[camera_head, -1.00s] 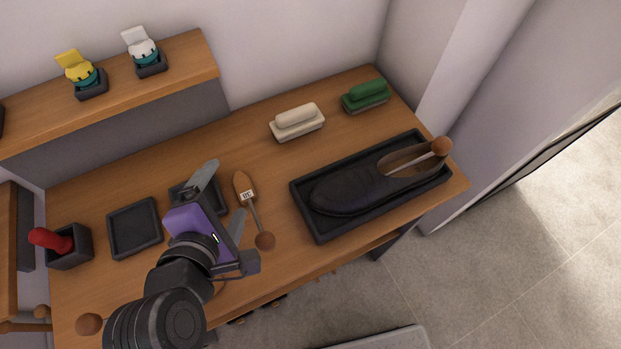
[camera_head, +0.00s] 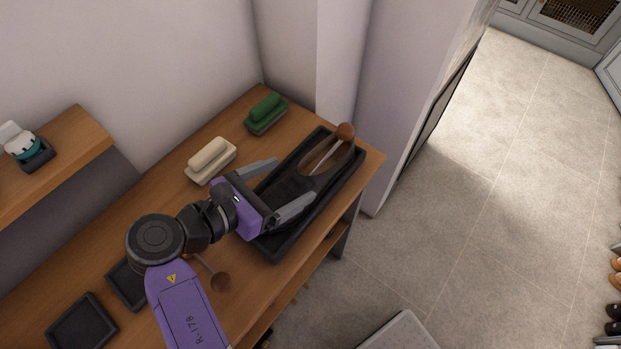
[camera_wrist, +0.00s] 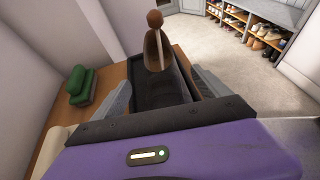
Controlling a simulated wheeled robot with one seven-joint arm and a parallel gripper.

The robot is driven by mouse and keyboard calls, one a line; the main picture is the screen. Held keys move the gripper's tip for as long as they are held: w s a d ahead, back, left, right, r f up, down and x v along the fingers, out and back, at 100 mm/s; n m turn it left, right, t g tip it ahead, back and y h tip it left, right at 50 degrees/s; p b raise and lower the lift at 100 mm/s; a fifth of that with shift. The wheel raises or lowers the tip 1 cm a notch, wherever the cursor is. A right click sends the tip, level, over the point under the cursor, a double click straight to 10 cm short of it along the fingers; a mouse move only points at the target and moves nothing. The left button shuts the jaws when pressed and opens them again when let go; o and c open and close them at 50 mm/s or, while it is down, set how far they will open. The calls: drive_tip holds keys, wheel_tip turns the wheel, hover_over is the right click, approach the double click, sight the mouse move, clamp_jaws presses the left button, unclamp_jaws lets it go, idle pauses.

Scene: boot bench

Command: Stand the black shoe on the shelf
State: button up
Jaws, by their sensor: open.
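The black shoe (camera_head: 291,184) lies in a black tray (camera_head: 283,246) at the right end of the wooden bench top. A shoe tree with a round wooden knob (camera_head: 345,131) sits in its opening. My gripper (camera_head: 293,182) is open, its two fingers spread over the toe half of the shoe, one toward each long side. In the wrist view the shoe (camera_wrist: 172,83) lies between the fingers, with its opening and the knob at the far end. I cannot tell whether the fingers touch it. A raised wooden shelf (camera_head: 75,150) is at the left.
A cream brush (camera_head: 211,160) and a green brush (camera_head: 266,113) stand on the bench behind the tray. Dark empty trays (camera_head: 80,325) lie at the front left. A wall column (camera_head: 342,60) rises behind the tray.

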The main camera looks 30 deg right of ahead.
sight(309, 171)
drive_tip(key=p+x, duration=0.1)
drive_tip(key=x, duration=0.4)
drive_tip(key=shift+d, duration=0.45)
drive_tip(key=shift+d+f, duration=0.25)
drive_tip(key=shift+d, duration=0.15)
drive_tip(key=shift+c, duration=0.3)
clamp_jaws()
